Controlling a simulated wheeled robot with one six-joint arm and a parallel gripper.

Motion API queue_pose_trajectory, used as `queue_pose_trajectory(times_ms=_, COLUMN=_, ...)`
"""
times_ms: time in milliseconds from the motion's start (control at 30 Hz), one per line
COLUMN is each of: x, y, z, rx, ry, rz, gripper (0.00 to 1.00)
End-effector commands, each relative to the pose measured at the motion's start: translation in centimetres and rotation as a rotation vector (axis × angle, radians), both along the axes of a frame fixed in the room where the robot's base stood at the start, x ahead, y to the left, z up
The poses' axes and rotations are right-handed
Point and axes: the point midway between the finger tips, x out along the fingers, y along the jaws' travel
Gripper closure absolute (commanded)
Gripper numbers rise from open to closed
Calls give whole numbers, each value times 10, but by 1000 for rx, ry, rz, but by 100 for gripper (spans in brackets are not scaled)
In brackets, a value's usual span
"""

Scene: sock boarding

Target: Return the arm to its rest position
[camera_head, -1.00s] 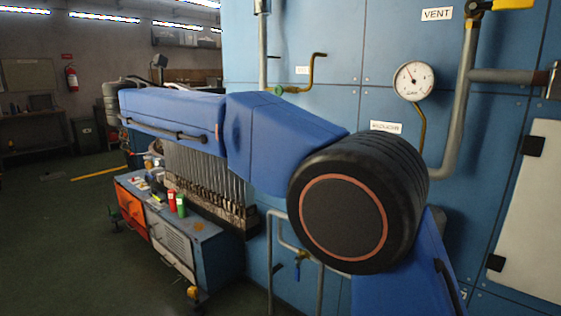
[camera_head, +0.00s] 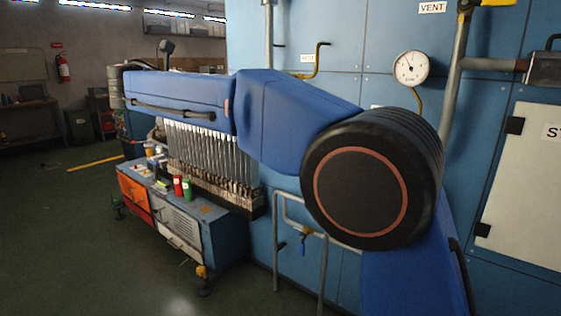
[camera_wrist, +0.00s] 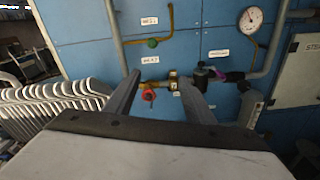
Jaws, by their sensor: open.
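My gripper (camera_wrist: 162,98) shows in the wrist view as two grey fingers set well apart, with nothing between them but the background. Behind the fingers is the blue machine panel (camera_wrist: 84,60) with pipes and a small red valve handle (camera_wrist: 149,94). The fingers look apart from the panel. In the head view my blue arm stretches across the picture to the left, in front of the panel, and my gripper itself cannot be made out there.
A rack of upright metal boards (camera_head: 210,152) stands behind my arm, also in the wrist view (camera_wrist: 50,98). A cart (camera_head: 212,222) carries red and green bottles. A gauge (camera_head: 411,67) and pipes stick out from the panel. The floor at left is open.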

Motion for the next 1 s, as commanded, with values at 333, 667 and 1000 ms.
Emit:
queue_pose_trajectory(times_ms=333, x=8, y=-80, z=-19, rx=157, ry=35, rz=-39, gripper=51)
queue_pose_trajectory(times_ms=667, x=-17, y=-221, z=-72, rx=494, ry=69, rz=-160, gripper=51)
queue_pose_trajectory(times_ms=1000, x=-97, y=-346, z=-150, rx=915, ry=40, rz=-374, gripper=51)
